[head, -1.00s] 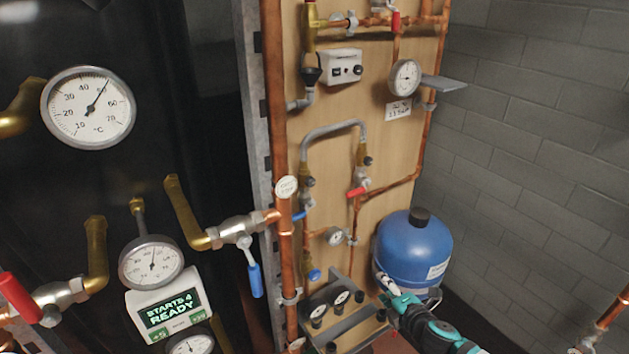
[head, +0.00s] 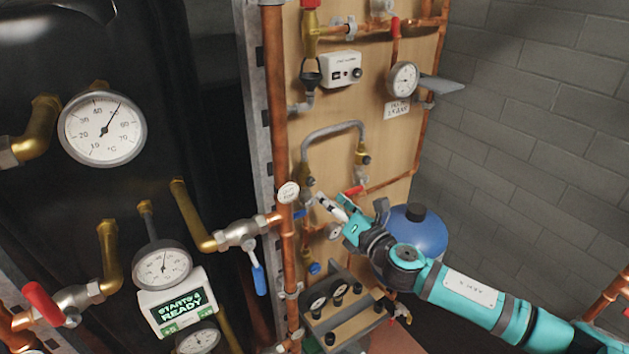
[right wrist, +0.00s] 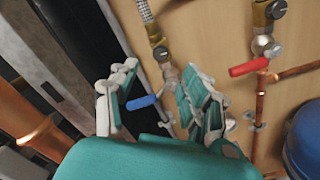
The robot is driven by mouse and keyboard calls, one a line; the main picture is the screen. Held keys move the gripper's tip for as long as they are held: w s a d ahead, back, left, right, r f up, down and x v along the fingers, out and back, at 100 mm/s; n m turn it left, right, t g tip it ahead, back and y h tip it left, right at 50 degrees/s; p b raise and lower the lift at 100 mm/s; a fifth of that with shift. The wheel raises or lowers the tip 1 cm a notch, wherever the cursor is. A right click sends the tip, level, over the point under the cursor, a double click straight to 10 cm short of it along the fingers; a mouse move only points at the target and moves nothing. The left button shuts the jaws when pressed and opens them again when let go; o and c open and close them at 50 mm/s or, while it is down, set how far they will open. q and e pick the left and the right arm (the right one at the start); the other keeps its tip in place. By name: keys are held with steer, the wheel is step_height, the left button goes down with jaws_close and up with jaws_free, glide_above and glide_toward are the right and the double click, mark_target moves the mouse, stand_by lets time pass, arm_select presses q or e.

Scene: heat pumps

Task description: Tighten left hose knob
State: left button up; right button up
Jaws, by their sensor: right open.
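A grey braided hose (head: 333,128) arches between two brass fittings on the wooden board. The left hose knob (head: 310,181) is small and dark, on the fitting at the hose's left end. It also shows in the right wrist view (right wrist: 161,53), just beyond the fingertips. My right gripper (head: 332,203) is open and empty, below and right of that knob, pointing towards it. In the right wrist view its fingers (right wrist: 160,76) are spread either side of a blue lever handle (right wrist: 142,102); contact cannot be told. My left gripper is out of view.
A red lever (right wrist: 249,67) sits right of the fingers, and a copper pipe (right wrist: 20,115) runs at the left. The blue tank (head: 418,232) is partly behind my right arm. A shelf with gauges (head: 345,312) stands below. The grey wall side is clear.

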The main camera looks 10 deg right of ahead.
mark_target(312, 184)
steer(key=x, duration=0.7)
steer(key=shift+w+f+p, duration=0.1)
steer(key=shift+w+p, duration=0.15)
steer(key=shift+p, duration=0.15)
steer(key=shift+c, duration=0.4)
jaws_close()
